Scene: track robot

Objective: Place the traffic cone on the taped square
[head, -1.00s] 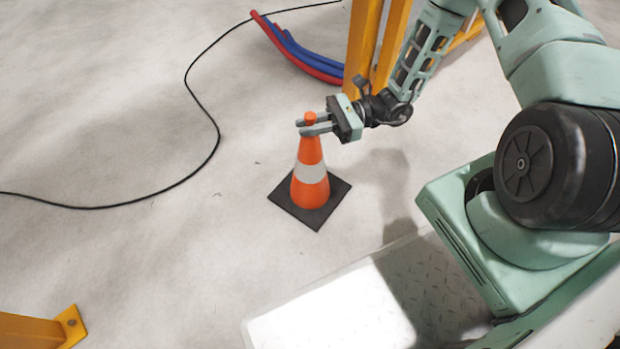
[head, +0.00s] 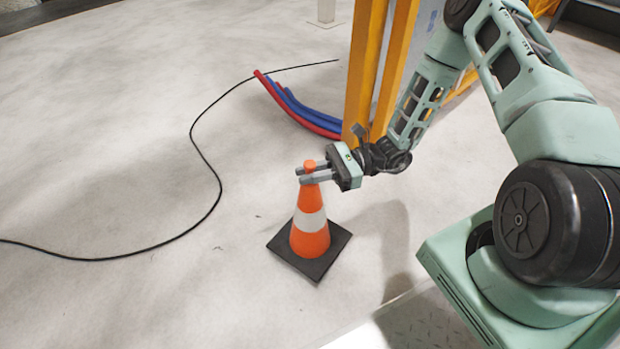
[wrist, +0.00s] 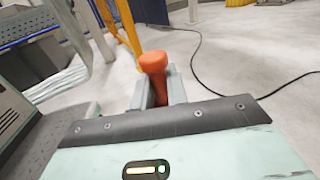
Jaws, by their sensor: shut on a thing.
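The orange traffic cone (head: 309,238) with a white band and a black square base stands upright in the middle of the head view. My gripper (head: 312,174) comes from the right and is shut on the cone just below its knobbed top. In the wrist view the cone's orange top (wrist: 154,64) sits between the two grey fingers (wrist: 158,92). I cannot tell whether the base touches the floor or hangs just above it. No taped square shows in these views.
A black cable (head: 218,180) curves over the floor at left. Red and blue hoses (head: 300,108) lie beside yellow posts (head: 372,70) behind my gripper. The pale floor (head: 120,130) around the cone is otherwise mostly clear.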

